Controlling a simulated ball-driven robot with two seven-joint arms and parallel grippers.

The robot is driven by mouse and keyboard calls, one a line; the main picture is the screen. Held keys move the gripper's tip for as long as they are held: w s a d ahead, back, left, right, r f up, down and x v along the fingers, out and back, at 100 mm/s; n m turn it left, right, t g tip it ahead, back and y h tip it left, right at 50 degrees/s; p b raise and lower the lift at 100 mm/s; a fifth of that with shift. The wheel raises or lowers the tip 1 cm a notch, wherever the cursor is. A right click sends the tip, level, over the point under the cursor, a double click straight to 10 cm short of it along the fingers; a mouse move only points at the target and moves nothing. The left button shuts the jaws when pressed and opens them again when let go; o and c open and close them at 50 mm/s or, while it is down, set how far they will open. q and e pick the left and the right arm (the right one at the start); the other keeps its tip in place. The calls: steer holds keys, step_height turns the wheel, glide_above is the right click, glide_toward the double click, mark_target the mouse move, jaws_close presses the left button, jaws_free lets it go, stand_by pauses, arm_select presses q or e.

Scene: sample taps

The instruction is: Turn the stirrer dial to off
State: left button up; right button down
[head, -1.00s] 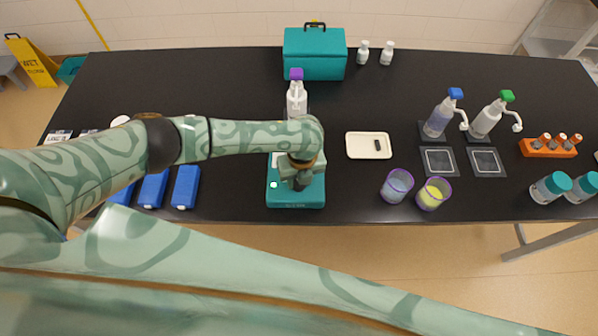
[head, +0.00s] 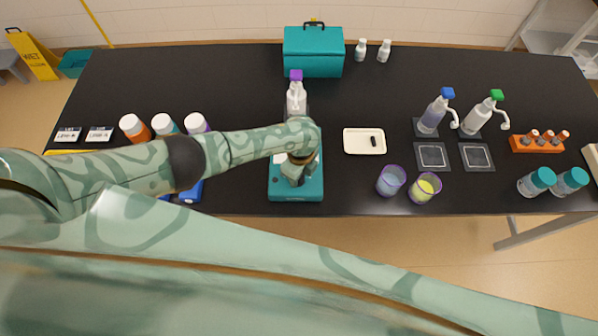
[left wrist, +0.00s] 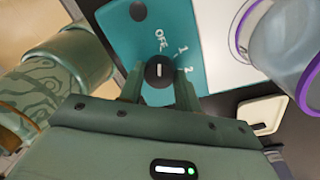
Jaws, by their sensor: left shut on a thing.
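The teal stirrer (head: 284,194) stands near the table's front edge. In the left wrist view, its black dial (left wrist: 158,71) has a white line pointing up towards the printed OFF (left wrist: 160,40); 1 and 2 are to the right. My left gripper (head: 296,180) comes down over the stirrer's front. In the left wrist view its fingers (left wrist: 158,86) are closed on the dial from both sides. A dark round spot (left wrist: 138,11) is on the panel's corner. A clear purple-rimmed vessel (left wrist: 285,50) is over the white plate (left wrist: 208,25). My right gripper is not in view.
A cream tray (head: 352,149) with a dark bar and two purple-rimmed beakers (head: 391,181) (head: 425,188) are right of the stirrer. A purple-topped bottle (head: 296,96) stands behind it.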

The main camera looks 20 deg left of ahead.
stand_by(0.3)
arm_select(q)
steer(key=o, duration=1)
steer(key=shift+c, duration=0.2)
steer(key=shift+r, duration=0.1)
step_height(320, 180, up, 16)
steer(key=w+p, duration=0.1)
steer(key=p, duration=0.4)
steer(key=shift+p, duration=0.4)
